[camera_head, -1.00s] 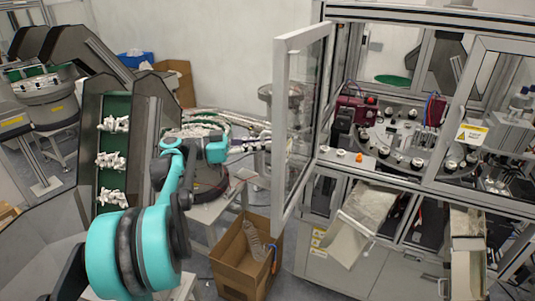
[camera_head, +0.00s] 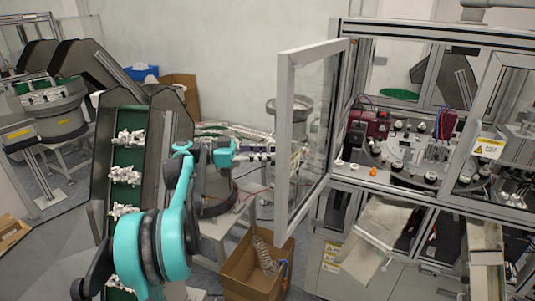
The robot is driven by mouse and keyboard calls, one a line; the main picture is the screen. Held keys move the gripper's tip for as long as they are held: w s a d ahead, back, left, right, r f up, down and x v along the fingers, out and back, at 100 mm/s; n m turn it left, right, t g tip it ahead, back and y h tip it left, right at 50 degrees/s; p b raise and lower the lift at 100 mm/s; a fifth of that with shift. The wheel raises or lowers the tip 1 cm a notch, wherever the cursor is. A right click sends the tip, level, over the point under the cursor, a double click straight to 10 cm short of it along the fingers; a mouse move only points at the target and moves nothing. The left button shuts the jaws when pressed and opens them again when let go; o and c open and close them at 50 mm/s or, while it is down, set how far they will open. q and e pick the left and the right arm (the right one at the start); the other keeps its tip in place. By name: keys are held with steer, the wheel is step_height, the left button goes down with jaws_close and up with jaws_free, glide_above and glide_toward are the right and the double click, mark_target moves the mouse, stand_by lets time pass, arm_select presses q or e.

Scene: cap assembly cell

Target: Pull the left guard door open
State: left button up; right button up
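The left guard door (camera_head: 284,150), a clear pane in a grey metal frame, stands swung open from the front left of the machine. Its free edge is toward the left of the picture, and its hinge side is at the machine post. My teal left arm rises from the lower left and bends right. My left gripper (camera_head: 262,151) is small, left of the door's free edge at about mid height. I cannot tell whether it touches the door, and its fingers are too small to read. My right gripper is out of view.
An open cardboard box (camera_head: 255,272) stands on the floor below the door. The machine cabinet (camera_head: 345,262) fills the right, with a round table (camera_head: 420,152) inside. A green conveyor (camera_head: 127,155) with white parts is behind my arm. A second guard door (camera_head: 486,120) is farther right.

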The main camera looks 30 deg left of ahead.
arm_select(q)
steer(key=v, duration=1.2)
stand_by(0.6)
